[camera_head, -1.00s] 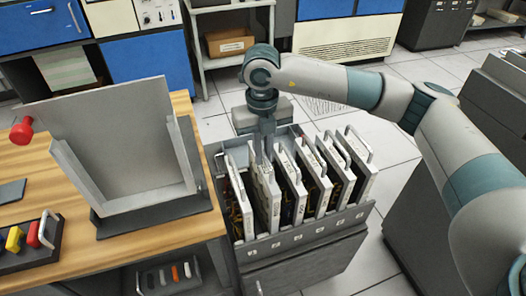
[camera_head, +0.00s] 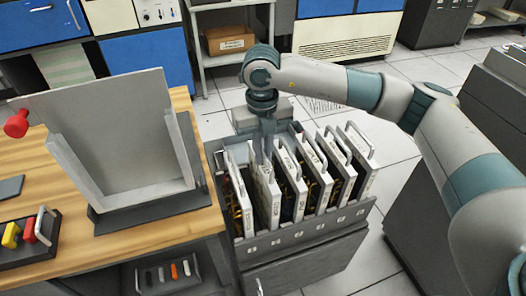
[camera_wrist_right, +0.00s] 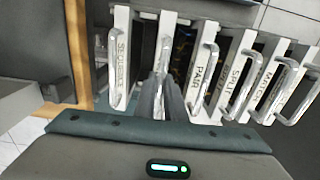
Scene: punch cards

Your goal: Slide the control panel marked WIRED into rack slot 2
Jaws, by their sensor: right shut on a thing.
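My right gripper (camera_head: 264,152) is shut on the handle of the second panel from the left (camera_head: 267,200) in the rack. It comes down on it from above. In the right wrist view this panel (camera_wrist_right: 168,34) shows its white edge and metal handle between my fingers (camera_wrist_right: 167,100). The panel stands upright, seated about as low as its neighbours. Its label is covered by the fingers or unreadable, so I cannot read WIRED. The grey slotted rack (camera_head: 300,236) has small slot labels, too small to read, along its front. My left gripper is not in view.
A panel marked SEQUENCE (camera_wrist_right: 121,60) stands to the left of the held one. Several others, including PAR (camera_wrist_right: 203,75), stand close to the right. A grey stand (camera_head: 125,140) on the wooden table (camera_head: 120,256) is left of the rack.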

